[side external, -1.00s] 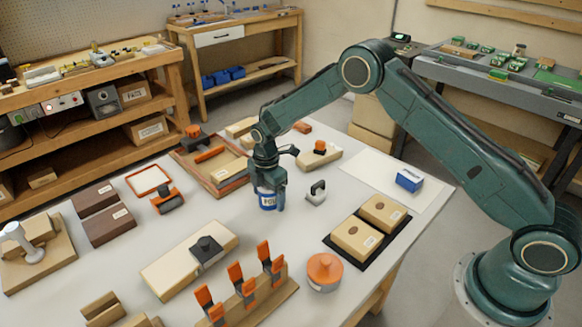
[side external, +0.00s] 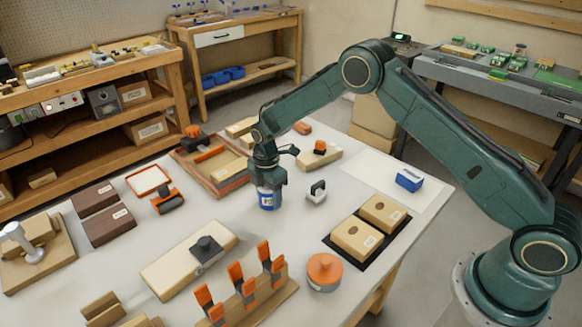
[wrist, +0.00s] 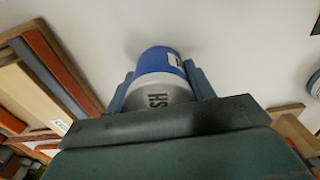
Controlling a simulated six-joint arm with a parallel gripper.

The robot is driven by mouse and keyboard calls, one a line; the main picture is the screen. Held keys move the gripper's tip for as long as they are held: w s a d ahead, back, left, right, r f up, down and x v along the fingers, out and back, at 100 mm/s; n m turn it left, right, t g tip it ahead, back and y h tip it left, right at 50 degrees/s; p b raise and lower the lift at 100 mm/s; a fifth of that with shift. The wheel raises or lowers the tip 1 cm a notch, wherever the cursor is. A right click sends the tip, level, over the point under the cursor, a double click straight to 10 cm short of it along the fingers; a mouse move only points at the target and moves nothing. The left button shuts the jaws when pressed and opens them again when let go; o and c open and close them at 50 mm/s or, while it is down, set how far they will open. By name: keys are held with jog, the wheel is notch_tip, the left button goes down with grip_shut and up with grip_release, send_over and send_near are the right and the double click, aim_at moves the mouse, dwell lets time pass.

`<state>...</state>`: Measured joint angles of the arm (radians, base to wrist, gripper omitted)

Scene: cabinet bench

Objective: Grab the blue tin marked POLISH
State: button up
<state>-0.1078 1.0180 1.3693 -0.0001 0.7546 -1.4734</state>
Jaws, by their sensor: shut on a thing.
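The blue tin (side external: 267,200) has a white label with dark lettering, only part of which shows. It stands upright at the middle of the table, or very close above it; I cannot tell which. My gripper (side external: 268,187) points down from above and is shut on the tin. In the wrist view the tin (wrist: 160,77) sits between the two fingers (wrist: 160,85), with the letters "HS" readable on its pale band and blue above. My gripper body hides the tin's near part.
A small grey block with a dark handle (side external: 317,192) stands just right of the tin. A wooden tray (side external: 222,186) lies to its left and behind. Orange clamps (side external: 237,280) and an orange-lidded round container (side external: 325,270) are in front. White tabletop is clear directly in front of the tin.

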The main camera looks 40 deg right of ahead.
jog(key=shift+r, duration=0.15)
notch_tip(320, 180, up, 20)
dwell(0.6)
dwell(0.5)
